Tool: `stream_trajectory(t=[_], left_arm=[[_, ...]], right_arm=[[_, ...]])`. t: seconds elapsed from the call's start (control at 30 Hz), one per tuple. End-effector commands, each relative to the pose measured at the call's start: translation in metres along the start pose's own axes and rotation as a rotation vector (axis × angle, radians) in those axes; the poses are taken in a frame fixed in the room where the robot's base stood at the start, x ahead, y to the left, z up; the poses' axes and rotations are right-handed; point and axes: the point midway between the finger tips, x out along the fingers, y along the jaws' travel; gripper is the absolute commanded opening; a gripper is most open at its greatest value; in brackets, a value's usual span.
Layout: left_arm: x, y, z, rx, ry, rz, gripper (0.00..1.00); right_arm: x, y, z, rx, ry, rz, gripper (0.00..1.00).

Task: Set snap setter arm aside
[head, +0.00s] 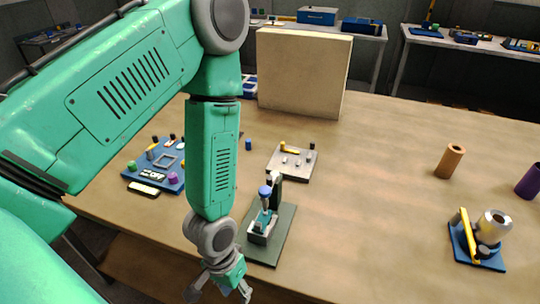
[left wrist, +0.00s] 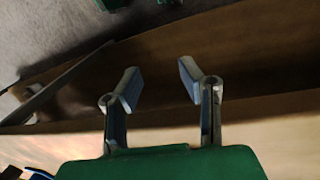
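A small setter with a blue-topped upright arm (head: 265,193) stands on a dark green base plate (head: 274,243) near the middle of the table. I take this to be the snap setter. My left gripper (head: 217,293) hangs at the table's front edge, to the left of and nearer than the green plate, apart from it. Its two fingers are spread with nothing between them in the left wrist view (left wrist: 163,88). My right gripper is in neither view.
A blue tray (head: 133,172) of small parts lies left, partly behind my arm. A grey plate with small pegs (head: 300,168) and a tan block (head: 304,75) stand behind the setter. A brown cylinder (head: 449,161) and a blue holder (head: 474,251) are right. The table's middle right is clear.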

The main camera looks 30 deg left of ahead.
Motion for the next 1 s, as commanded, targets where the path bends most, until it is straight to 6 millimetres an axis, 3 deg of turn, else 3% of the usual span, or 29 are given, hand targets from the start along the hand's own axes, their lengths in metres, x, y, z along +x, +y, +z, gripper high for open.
stream_trajectory(t=[0.03, 0.2, 0.27, 0.37, 0.5, 0.6, 0.7, 0.83, 1.0], left_arm=[[-0.026, 0.010, -0.009, -0.012, -0.005, 0.020, 0.34], [-0.074, 0.031, -0.036, -0.042, -0.037, 0.065, 0.34], [-0.085, 0.040, -0.056, -0.039, -0.042, 0.076, 0.34], [-0.122, 0.052, -0.090, -0.040, -0.049, 0.070, 0.34], [-0.195, 0.057, -0.137, -0.050, -0.027, 0.007, 0.34], [-0.250, 0.052, -0.163, -0.075, 0.009, -0.063, 0.34], [-0.291, 0.045, -0.178, -0.109, 0.044, -0.122, 0.34], [-0.316, 0.039, -0.186, -0.134, 0.067, -0.165, 0.34], [-0.303, 0.035, -0.187, -0.139, 0.064, -0.174, 0.34]], right_arm=[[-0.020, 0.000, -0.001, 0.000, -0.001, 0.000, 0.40], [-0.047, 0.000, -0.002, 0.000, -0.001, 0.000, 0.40], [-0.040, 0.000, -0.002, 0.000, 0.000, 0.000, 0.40], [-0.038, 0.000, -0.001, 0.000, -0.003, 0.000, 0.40], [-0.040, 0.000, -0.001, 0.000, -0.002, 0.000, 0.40], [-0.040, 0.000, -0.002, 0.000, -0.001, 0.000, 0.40], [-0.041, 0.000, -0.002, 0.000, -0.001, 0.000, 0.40], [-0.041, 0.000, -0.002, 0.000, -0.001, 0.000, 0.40], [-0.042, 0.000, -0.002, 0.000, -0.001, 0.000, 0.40]])
